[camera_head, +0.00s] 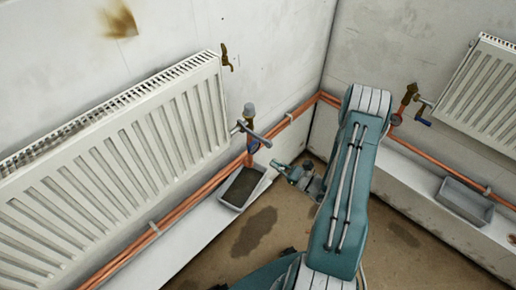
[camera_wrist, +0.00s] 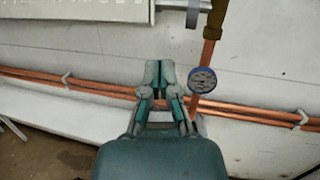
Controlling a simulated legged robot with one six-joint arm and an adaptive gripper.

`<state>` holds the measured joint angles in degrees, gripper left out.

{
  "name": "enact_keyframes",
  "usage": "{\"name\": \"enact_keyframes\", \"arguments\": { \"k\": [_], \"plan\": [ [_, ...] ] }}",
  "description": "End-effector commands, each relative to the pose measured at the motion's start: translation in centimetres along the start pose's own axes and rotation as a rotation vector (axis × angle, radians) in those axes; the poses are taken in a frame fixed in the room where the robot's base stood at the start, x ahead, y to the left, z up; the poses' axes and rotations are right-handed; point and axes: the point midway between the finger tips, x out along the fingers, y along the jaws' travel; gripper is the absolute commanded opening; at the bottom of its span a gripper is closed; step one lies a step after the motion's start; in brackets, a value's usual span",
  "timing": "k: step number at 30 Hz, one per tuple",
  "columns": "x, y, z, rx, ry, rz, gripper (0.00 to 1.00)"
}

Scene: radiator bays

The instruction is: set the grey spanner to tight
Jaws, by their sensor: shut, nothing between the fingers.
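The grey spanner (camera_head: 256,134) is on the valve at the right end of the left radiator. In the head view it slants down to the right, its free end apart from my gripper. In the wrist view a grey bar end (camera_wrist: 193,14) at the top edge looks like part of it; the rest is cut off. My gripper (camera_head: 279,166) is below and right of the spanner, pointing left. In the wrist view my gripper (camera_wrist: 160,72) has its fingers together with nothing between them, below and left of the bar end.
A blue-rimmed gauge (camera_wrist: 202,80) sits on the vertical pipe right of my fingers. Copper pipes (camera_wrist: 90,86) run along the wall. A grey tray (camera_head: 232,203) lies on the ledge under the valve. Another radiator (camera_head: 487,90) with a blue-handled valve (camera_head: 423,121) is at right.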

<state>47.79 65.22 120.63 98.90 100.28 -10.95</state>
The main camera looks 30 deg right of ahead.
Motion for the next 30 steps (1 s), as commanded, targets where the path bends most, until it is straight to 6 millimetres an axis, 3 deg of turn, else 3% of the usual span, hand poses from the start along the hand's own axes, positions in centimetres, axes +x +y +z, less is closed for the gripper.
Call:
{"name": "enact_keyframes", "arguments": {
  "k": [6, 11, 28, 30],
  "plan": [
    [-3.2, -1.2, -3.5, 0.049, -0.006, -0.190, 0.00],
    [-3.1, -1.5, -4.0, 0.051, -0.006, -0.216, 0.00],
    [6.7, -3.4, -3.9, 0.050, -0.008, -0.208, 0.00],
    [6.6, -3.7, -2.5, 0.049, -0.008, -0.214, 0.00]
  ]
}}
